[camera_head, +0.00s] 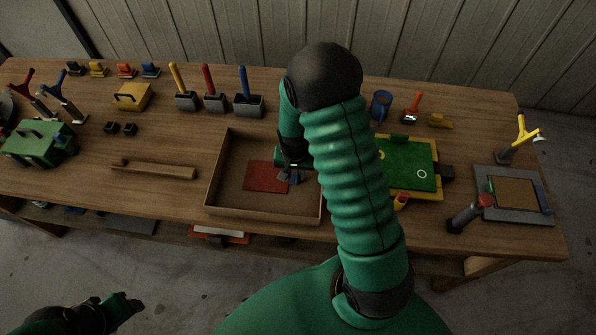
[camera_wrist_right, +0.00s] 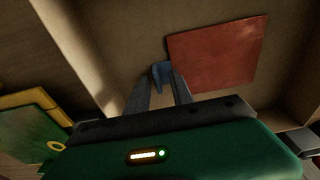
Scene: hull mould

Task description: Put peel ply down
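A flat red sheet (camera_head: 267,177), which may be the peel ply, lies on the floor of a shallow brown open tray (camera_head: 212,180). It also shows in the right wrist view (camera_wrist_right: 220,52). My right gripper (camera_head: 290,177) points down inside the tray at the sheet's right edge. In the right wrist view its fingertips (camera_wrist_right: 161,74) are close together beside the sheet's edge, with a small blue piece at the tips. I cannot tell whether they grip anything or touch the sheet. My left gripper (camera_head: 128,304) is low at the left, away from the table, its fingers unclear.
A green board with a yellow border (camera_head: 410,165) lies right of the tray. A grey framed panel (camera_head: 515,190) is further right. A wooden bar (camera_head: 155,171) lies left. Several coloured-handled tools (camera_head: 213,100) stand behind. My right arm hides part of the tray.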

